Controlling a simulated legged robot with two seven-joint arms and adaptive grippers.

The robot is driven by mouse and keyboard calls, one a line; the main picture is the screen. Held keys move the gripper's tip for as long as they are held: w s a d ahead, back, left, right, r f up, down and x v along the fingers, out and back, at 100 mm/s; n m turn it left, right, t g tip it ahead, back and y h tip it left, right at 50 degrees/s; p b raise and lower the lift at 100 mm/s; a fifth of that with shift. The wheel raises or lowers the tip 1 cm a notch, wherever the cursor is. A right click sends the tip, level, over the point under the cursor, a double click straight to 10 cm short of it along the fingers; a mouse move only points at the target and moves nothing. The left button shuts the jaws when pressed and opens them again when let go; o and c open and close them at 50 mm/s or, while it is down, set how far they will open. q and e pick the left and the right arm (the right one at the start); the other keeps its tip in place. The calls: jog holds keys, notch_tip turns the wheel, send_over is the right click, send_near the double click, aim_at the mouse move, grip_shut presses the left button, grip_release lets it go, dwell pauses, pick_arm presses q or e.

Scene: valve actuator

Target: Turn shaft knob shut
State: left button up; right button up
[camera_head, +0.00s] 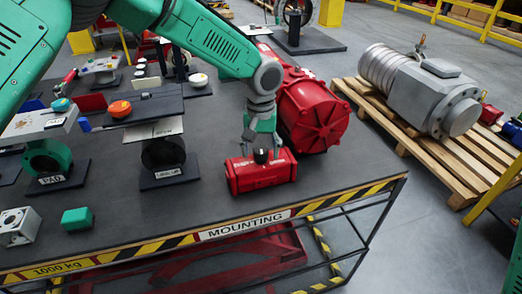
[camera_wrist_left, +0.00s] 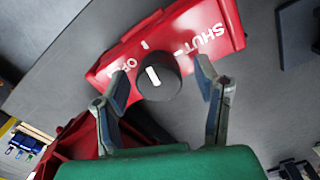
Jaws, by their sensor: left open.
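A red actuator box (camera_head: 250,176) lies on the dark table near its front right corner. A black shaft knob (camera_head: 262,156) sits on its top. In the left wrist view the knob (camera_wrist_left: 158,77) has a white line pointing roughly at a small white tick on the red box (camera_wrist_left: 175,40). The word SHUT is printed to the right of the knob, and a partly covered word starting with O is to the left. My left gripper (camera_wrist_left: 162,80) is open, one finger on each side of the knob, with visible gaps. In the head view my left gripper (camera_head: 262,142) points down over it.
A large red cylindrical housing (camera_head: 318,112) stands close behind the box. Several valves and plates fill the table's left side. A green block (camera_head: 77,219) lies near the front edge. A grey motor (camera_head: 425,88) rests on a pallet (camera_head: 450,155) at right. Table front centre is clear.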

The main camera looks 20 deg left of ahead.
pick_arm(q)
jog(key=shift+w+f, duration=0.15)
jog(key=shift+f, duration=0.35)
jog(key=c, duration=1.2)
jog(key=shift+r, duration=0.1)
jog(key=m+p, duration=0.2)
jog(key=m, duration=0.1)
jog(key=shift+r, duration=0.1)
jog(key=m+p, duration=0.1)
jog(key=m, duration=0.3)
jog(key=shift+p, duration=0.35)
jog(key=m+p, duration=0.1)
jog(key=m, duration=0.3)
jog(key=shift+m, duration=0.4)
jog(key=shift+d+m+p, duration=0.1)
jog(key=shift+m+p, duration=0.3)
jog(key=shift+m, duration=1.6)
jog(key=shift+o, duration=0.2)
